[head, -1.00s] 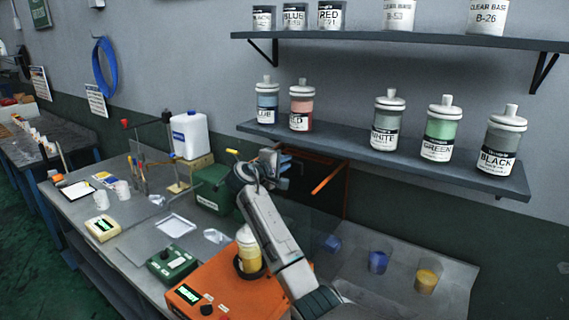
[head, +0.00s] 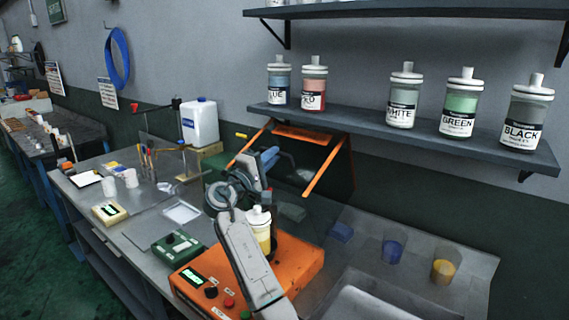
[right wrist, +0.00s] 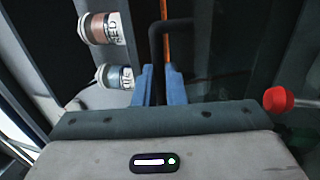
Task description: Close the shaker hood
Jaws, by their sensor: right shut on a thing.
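The shaker has an orange base (head: 192,272) with a display and knobs, and a jar with yellow contents (head: 261,228) stands on it. Its hood (head: 323,166), a dark shell with orange edges, is raised and open behind the jar, below the lower shelf. My right gripper (head: 268,160) is at the hood's front, above and beyond the jar. In the right wrist view its blue fingers (right wrist: 160,85) are shut on a black bar, the hood handle (right wrist: 156,52). My arm hides part of the shaker. My left gripper is not in view.
The lower shelf (head: 350,134) with several labelled jars overhangs close above the hood. A white jug (head: 200,123) and a green device (head: 174,248) stand to the left. Cups of blue (head: 392,247) and yellow (head: 443,267) stand to the right.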

